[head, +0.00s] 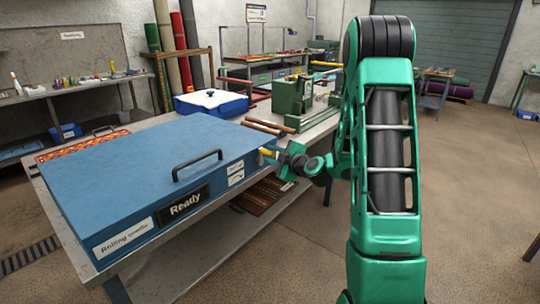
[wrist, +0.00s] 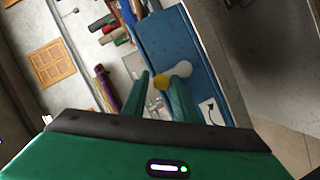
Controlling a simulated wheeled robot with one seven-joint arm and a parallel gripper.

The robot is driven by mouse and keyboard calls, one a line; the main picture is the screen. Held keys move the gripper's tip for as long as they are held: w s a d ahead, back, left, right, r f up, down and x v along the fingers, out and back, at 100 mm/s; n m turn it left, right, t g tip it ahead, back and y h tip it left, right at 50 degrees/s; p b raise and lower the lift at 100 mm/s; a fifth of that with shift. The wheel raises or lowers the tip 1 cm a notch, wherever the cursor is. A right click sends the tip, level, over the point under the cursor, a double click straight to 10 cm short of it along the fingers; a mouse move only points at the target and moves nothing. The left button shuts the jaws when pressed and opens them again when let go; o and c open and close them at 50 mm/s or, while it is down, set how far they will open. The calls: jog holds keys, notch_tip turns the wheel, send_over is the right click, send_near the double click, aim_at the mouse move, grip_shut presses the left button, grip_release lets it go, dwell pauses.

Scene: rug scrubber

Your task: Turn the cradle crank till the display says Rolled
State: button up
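The blue rolling cradle (head: 130,160) stands on the bench, and its front display (head: 185,204) reads "Ready". The crank's yellow handle (head: 267,152) sticks out from the cradle's right end. My gripper (head: 277,157) is right at this handle, reaching in from the right. In the wrist view, the yellow handle end (wrist: 160,81) lies between the two fingertips of my gripper (wrist: 161,78). The fingers stand apart, and I see no clear contact with the handle. A pale round part (wrist: 182,68) shows beside it on the blue side (wrist: 165,38). The crank arm is mostly hidden.
A black bar handle (head: 197,164) stands on the cradle's lid. A green machine (head: 292,95) and wooden rods (head: 266,126) are behind on the bench. A blue-and-white box (head: 210,103) is at the back. The floor to the right (head: 480,180) is mostly free.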

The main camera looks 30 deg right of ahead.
jog(key=shift+x, duration=0.95)
